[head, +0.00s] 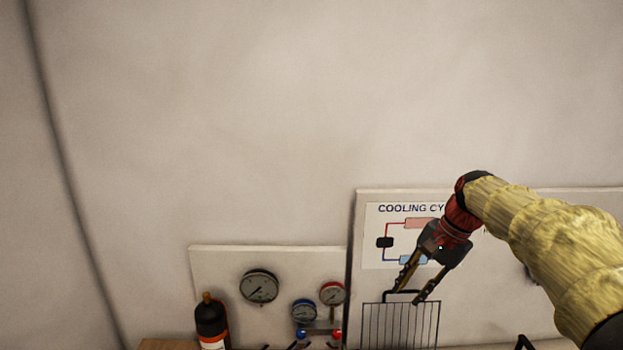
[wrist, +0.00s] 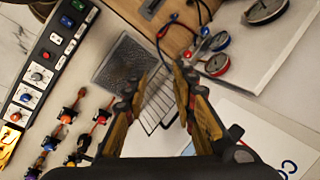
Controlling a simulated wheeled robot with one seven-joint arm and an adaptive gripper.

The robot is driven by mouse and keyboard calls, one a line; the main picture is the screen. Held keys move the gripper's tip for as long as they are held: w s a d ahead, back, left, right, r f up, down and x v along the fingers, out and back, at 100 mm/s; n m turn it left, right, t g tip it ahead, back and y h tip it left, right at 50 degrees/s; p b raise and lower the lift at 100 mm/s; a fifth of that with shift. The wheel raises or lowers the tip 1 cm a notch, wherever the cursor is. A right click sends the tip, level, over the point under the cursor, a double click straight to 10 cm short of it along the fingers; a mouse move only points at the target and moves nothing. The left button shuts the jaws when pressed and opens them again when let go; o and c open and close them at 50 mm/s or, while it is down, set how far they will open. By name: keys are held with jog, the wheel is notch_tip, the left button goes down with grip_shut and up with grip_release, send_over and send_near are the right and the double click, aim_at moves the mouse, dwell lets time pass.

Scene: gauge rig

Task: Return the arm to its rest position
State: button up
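My arm, in a yellow quilted sleeve with a red wrist, reaches in from the right edge of the head view. My gripper (head: 408,296) points down and left in front of the cooling diagram poster (head: 385,220), near the top of a black wire grid (head: 385,325). In the wrist view, my gripper (wrist: 160,75) has its two fingers apart with nothing between them. The wire grid (wrist: 157,105) shows beyond the gap. I cannot tell exactly how far the fingertips are from the grid.
A large gauge (head: 259,286), a blue gauge (head: 304,311) and a red gauge (head: 333,293) sit low on the panel. A dark bottle (head: 211,318) stands left. The wrist view shows a control strip (wrist: 40,75) and several valves. The upper wall is bare.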

jog(key=s+a+f+n+t+h+b, duration=0.1)
jog(key=s+f+n+b, duration=0.2)
jog(key=s, duration=0.6)
jog(key=s+a+f+n+t+h+b, duration=0.1)
jog(key=s+f+n+b, duration=0.2)
jog(key=s+f, duration=0.5)
jog(key=s+a+f+n+t+h+b, duration=0.1)
jog(key=s+f+n+b, duration=0.2)
jog(key=s, duration=0.9)
notch_tip(320, 180, down, 2)
jog(key=shift+a+f+t+b, duration=0.25)
jog(key=shift+a+t+b, duration=0.15)
jog(key=shift+b, duration=0.3)
